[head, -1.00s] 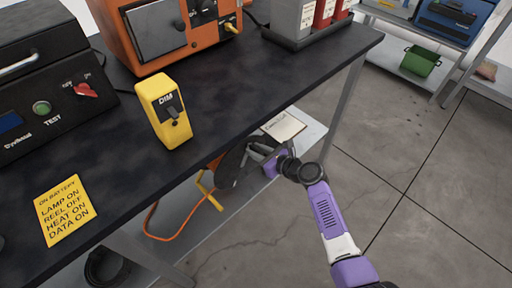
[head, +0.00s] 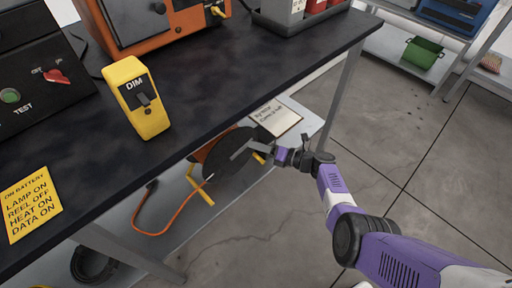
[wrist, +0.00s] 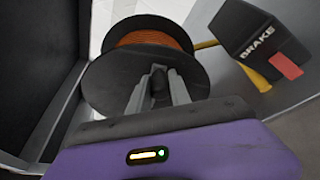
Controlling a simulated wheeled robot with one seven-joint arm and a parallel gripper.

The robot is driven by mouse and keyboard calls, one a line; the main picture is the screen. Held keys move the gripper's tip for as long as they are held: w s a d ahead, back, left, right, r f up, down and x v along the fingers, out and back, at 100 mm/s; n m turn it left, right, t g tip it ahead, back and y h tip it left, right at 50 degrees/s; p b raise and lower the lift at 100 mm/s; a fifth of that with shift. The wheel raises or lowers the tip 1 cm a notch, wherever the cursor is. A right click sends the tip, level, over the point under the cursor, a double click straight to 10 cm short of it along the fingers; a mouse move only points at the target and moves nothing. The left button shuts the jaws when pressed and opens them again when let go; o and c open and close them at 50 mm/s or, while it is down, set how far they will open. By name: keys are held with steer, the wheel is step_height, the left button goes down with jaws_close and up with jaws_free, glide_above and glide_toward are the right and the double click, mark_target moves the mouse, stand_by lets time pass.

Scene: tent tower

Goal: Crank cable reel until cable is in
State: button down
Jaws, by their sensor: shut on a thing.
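The cable reel (head: 222,160) stands on the shelf under the bench, with dark round flanges and a yellow frame. In the wrist view the reel's near flange (wrist: 105,82) fills the middle, with orange cable (wrist: 150,39) wound behind it. A length of orange cable (head: 178,214) runs off the reel and loops over the shelf; its dark end lies at the left. My gripper (head: 266,152) is at the reel's right side. In the wrist view, my gripper (wrist: 160,92) is shut on the dark crank knob (wrist: 159,82), in front of the flange.
A black brake box (wrist: 257,38) with a red lever (wrist: 286,66) sits right of the reel. The dark bench top (head: 215,92) overhangs the shelf and carries a yellow dimmer box (head: 140,100). The floor at right is clear.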

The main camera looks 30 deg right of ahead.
mark_target(239, 165)
steer(key=shift+f+m+t+y+b, duration=0.4)
steer(key=shift+f+m+y+b, duration=0.4)
steer(key=shift+f+m+b, duration=1.5)
steer(key=shift+b, duration=0.45)
steer(key=shift+s+a+f+b, duration=0.1)
steer(key=shift+a+f+b, duration=0.15)
steer(key=shift+f+b, duration=0.15)
steer(key=shift+s+a+f+b, duration=0.1)
steer(key=shift+a+f+b, duration=0.15)
steer(key=shift+f+b, duration=0.25)
steer(key=shift+a+f+b, duration=0.25)
steer(key=shift+f, duration=0.3)
steer(key=shift+s+a+f+b, duration=0.2)
steer(key=shift+a+f+b, duration=0.15)
steer(key=shift+a+f, duration=0.3)
steer(key=shift+s+a+f, duration=0.25)
steer(key=shift+a+f, duration=0.35)
steer(key=shift+a, duration=0.35)
steer(key=shift+a, duration=0.1)
